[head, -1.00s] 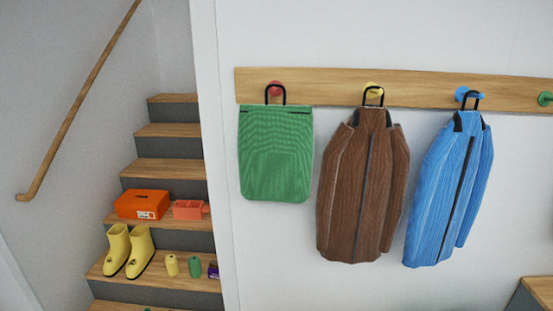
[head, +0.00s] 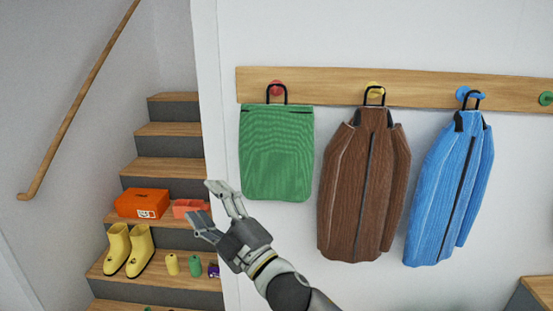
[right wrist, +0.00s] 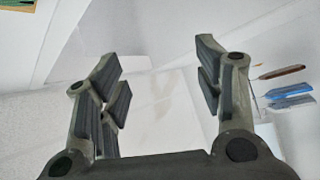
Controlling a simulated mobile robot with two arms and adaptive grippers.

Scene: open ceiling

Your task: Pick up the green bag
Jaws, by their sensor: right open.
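The green bag (head: 277,155) hangs flat against the wall by a black loop from the red peg (head: 276,88) at the left end of the wooden rail. My right gripper (head: 208,203) is open and empty, below and to the left of the bag and apart from it in the head view. In the right wrist view its two fingers (right wrist: 162,85) stand wide apart with nothing between them. The bag is not clearly seen in the right wrist view. My left gripper is not in view.
A brown jacket (head: 364,190) and a blue jacket (head: 450,190) hang right of the bag on the rail (head: 330,88). Wooden stairs (head: 165,168) at the left hold an orange box (head: 142,203), yellow boots (head: 128,250) and small items. A wall edge separates stairs and rail.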

